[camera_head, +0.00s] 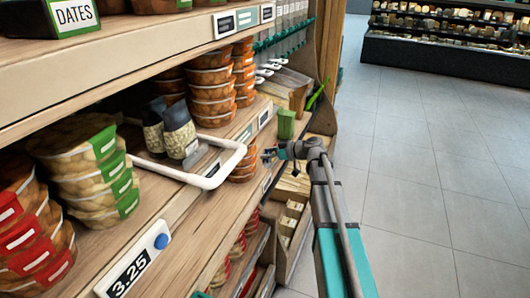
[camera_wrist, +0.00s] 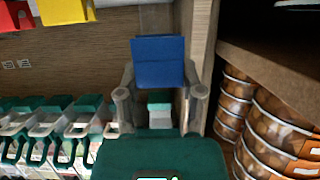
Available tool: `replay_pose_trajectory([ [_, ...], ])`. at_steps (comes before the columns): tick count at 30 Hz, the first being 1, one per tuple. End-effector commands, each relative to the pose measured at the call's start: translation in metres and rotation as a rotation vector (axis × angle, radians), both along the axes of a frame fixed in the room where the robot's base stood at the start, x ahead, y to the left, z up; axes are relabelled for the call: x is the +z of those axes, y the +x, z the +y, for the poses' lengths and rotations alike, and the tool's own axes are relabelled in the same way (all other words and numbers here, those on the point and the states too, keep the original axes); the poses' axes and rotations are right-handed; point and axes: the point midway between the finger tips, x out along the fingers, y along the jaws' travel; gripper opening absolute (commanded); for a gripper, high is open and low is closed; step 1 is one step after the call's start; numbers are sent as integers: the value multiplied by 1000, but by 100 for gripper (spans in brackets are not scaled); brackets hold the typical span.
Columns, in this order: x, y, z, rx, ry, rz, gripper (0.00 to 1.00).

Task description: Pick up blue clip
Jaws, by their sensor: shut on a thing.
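The blue clip (camera_wrist: 159,61) is a flat blue piece at the upper middle of the wrist view. My gripper (camera_wrist: 160,90) is shut on it, with one finger at each side of its lower part. In the head view my gripper (camera_head: 270,154) is at the shelf's front edge, near the end panel. The clip is too small there to make out clearly. Whether the clip touches the panel behind it cannot be told.
Stacked orange-brown tubs (camera_wrist: 275,125) stand close on the right in the wrist view. Green-and-white dispensers (camera_wrist: 60,125) line the left. A white-framed tray (camera_head: 210,180) juts from the shelf. The tiled floor (camera_head: 420,190) on the right is clear.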

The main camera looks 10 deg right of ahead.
Motion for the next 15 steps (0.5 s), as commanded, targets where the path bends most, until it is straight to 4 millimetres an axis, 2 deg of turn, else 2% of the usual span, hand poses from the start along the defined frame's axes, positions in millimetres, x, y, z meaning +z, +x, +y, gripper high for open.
replay_pose_trajectory([
  [1, 12, -7, -2, -1, 0, 0, 30],
  [10, 47, -33, -14, -1, 1, -1, 30],
  [15, 61, -68, -29, -2, 0, -1, 30],
])
